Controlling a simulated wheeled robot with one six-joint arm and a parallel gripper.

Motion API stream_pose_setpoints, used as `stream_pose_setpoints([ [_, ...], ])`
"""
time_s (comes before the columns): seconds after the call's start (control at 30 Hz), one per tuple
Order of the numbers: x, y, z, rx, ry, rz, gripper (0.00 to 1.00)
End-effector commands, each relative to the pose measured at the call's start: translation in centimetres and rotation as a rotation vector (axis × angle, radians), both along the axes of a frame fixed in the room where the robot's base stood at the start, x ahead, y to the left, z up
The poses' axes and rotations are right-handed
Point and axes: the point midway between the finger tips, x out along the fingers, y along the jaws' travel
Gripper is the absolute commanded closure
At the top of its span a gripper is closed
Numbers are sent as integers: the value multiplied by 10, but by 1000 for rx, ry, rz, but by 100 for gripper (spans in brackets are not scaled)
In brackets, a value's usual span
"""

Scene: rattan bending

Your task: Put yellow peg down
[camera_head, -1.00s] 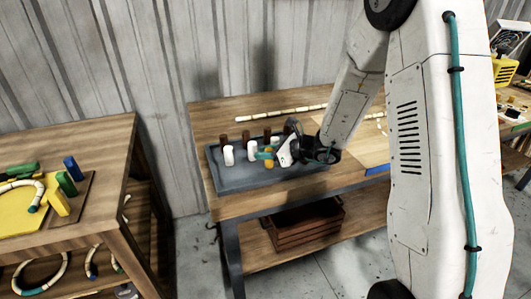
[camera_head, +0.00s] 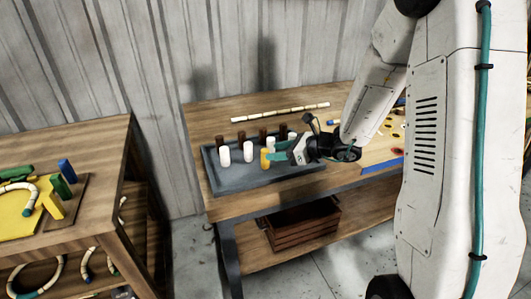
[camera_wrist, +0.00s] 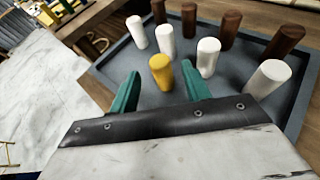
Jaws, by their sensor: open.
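The yellow peg (camera_wrist: 161,73) stands upright in the grey tray (camera_wrist: 100,78), in the front row. It also shows in the head view (camera_head: 265,158), just left of my gripper's fingertips. My gripper (camera_wrist: 160,85) is open, with one teal finger on each side in the wrist view. The yellow peg stands just beyond the fingertips, roughly centred between them, and nothing is held. In the head view my gripper (camera_head: 274,156) reaches over the tray from the right.
Several white pegs (camera_wrist: 208,57) and brown pegs (camera_wrist: 231,27) stand around the yellow one. A rattan stick (camera_head: 280,112) lies behind the tray. A board with holes (camera_head: 385,148) lies to the right. Another table (camera_head: 100,150) stands at the left.

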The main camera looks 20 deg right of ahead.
Motion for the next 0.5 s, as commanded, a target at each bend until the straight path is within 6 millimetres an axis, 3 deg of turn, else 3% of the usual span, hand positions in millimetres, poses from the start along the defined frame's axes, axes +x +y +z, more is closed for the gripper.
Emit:
stream_pose_setpoints([
  [0.1, -16, -18, 10, -1, -2, -5, 53],
  [0.33, -34, -35, 21, -1, -2, 0, 53],
  [0.43, -41, -29, 29, -25, -18, 40, 53],
  [0.5, -51, -14, 42, -72, -50, 121, 53],
])
